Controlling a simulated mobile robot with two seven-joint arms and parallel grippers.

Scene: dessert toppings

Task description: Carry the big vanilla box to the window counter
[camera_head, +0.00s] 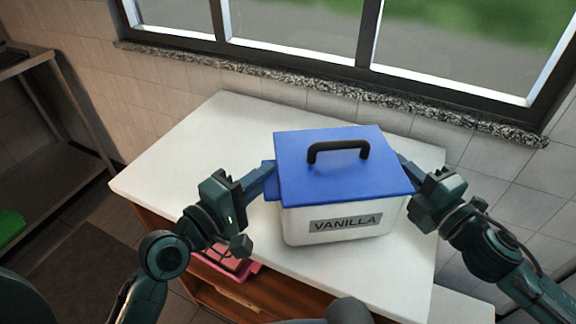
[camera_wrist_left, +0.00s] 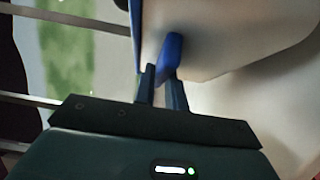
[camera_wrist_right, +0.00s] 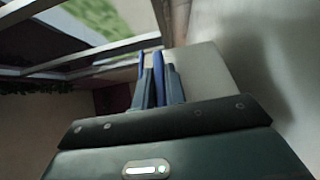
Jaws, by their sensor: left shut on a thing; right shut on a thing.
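The big vanilla box (camera_head: 300,222) has a white body, a blue lid (camera_head: 330,185), a black top handle and a VANILLA label facing me. In the head view it is upright over the white window counter (camera_head: 190,150), near its front edge. I cannot tell whether its base touches the top. My left gripper (camera_head: 264,181) is shut on the blue side grip (camera_wrist_left: 172,52) at the box's left. My right gripper (camera_head: 408,172) is shut on the blue grip (camera_wrist_right: 158,72) at the right, mostly hidden in the head view.
A window with a speckled stone sill (camera_head: 300,88) runs behind the counter. The counter top is clear to the left of the box. A pink tray (camera_head: 240,268) sits on the wooden shelf below. A metal rack (camera_head: 30,150) stands at far left.

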